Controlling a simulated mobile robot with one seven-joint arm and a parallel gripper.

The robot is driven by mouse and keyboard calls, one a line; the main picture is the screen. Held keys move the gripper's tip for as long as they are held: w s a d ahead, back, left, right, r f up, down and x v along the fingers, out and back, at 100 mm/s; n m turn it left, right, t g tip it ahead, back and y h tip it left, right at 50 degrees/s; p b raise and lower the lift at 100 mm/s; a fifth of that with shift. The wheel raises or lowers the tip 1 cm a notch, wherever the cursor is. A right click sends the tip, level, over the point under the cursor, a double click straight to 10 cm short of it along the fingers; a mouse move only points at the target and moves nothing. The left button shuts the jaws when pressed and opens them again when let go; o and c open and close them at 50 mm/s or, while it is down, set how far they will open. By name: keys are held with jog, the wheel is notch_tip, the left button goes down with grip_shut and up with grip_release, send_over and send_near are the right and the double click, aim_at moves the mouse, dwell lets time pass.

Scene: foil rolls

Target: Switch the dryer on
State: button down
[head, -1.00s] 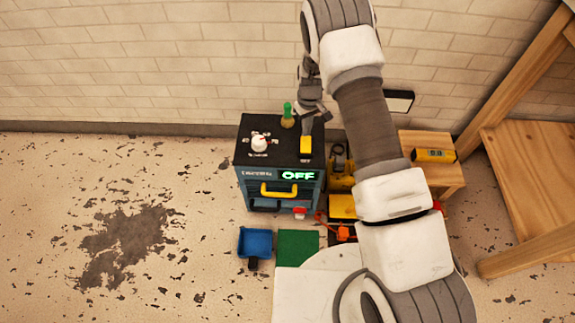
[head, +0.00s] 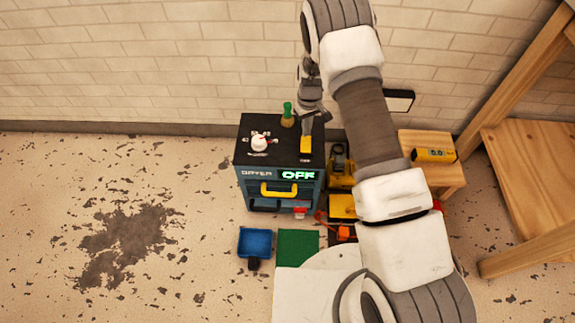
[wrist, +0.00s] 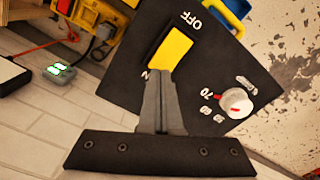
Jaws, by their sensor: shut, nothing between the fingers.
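The dryer (head: 250,155) is a dark-topped box with a teal front, a yellow handle and a green lit display (head: 298,175) that reads OFF. A yellow switch (head: 306,147) sits on its top at the right. In the wrist view the yellow switch (wrist: 172,52) has OFF printed by its far end; a label at the near end is mostly hidden by the fingers. My gripper (wrist: 157,72) is shut and empty, its tips at the switch's near end; I cannot tell if they touch. In the head view my gripper (head: 308,124) is above the switch's wall-side end.
A blue bin (head: 255,242) and green mat (head: 298,247) lie in front. A wooden stool (head: 440,180) stands right; the left floor is clear.

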jog(key=shift+f+b, duration=0.65)
jog(key=shift+f, duration=0.35)
jog(key=shift+s+r, duration=0.1)
jog(key=shift+r+p, duration=2.05)
jog(key=shift+r, duration=1.4)
jog(key=shift+r, duration=0.1)
jog(key=s+d+r+m+t, duration=0.1)
jog(key=s+d+r, duration=0.15)
jog(key=r, duration=0.75)
jog(key=s+d+r+m+t, duration=0.1)
jog(key=s+r, duration=0.2)
jog(key=r, duration=0.6)
jog(key=s+d+r+m, duration=0.1)
jog(key=s+d+r, duration=0.1)
jog(key=r, duration=0.8)
jog(key=s+d+r+m+t, duration=0.25)
jog(key=s+r, duration=0.35)
jog(key=s, duration=0.6)
jog(key=s+d+r+m+t, duration=0.1)
jog(key=s+d+r, duration=0.3)
jog(key=s, duration=0.8)
notch_tip(320, 180, up, 22)
jog(key=p, duration=2.1)
jog(key=shift+w+a+f, duration=0.2)
jog(key=shift+a+f, duration=0.05)
jog(key=shift+a, duration=0.1)
